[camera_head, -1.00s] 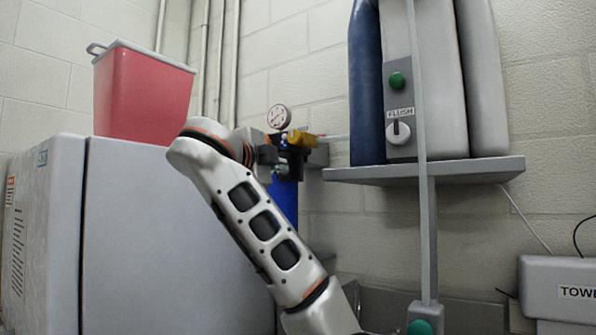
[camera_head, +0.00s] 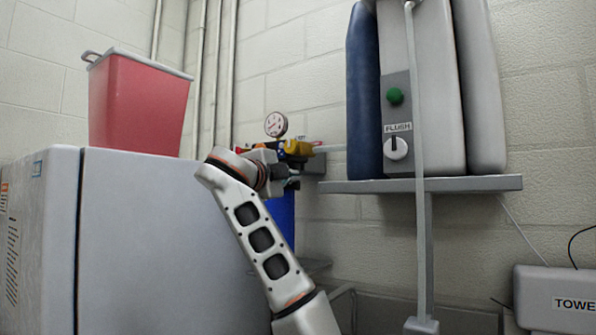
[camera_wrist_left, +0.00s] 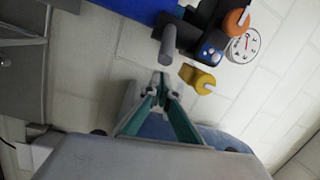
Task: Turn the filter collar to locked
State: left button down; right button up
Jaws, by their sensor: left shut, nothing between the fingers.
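The filter unit stands behind the appliance's right edge in the head view, with a blue housing (camera_head: 281,217) below a dark head. In the left wrist view a grey stub handle (camera_wrist_left: 168,45) sticks out of a dark part beside a blue body (camera_wrist_left: 213,46). I cannot tell for certain which part is the collar, or its lock position. My left gripper (camera_wrist_left: 162,84) is shut and empty, its teal fingertips together just below the stub's end in the picture, apparently apart from it. In the head view my arm partly hides the filter head. My right gripper is not in view.
A yellow knob (camera_wrist_left: 199,79), an orange knob (camera_wrist_left: 236,21) and a gauge (camera_head: 276,124) are close to my left fingers. A red bin (camera_head: 138,102) stands on the grey appliance (camera_head: 150,235). A shelf (camera_head: 430,185) with tanks is to the right.

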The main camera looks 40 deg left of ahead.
pick_arm(q)
jog(key=shift+s+a+f, duration=0.15)
jog(key=shift+s+a, duration=0.05)
jog(key=shift+a, duration=0.15)
jog(key=shift+s+a, duration=0.1)
jog(key=shift+s, duration=0.05)
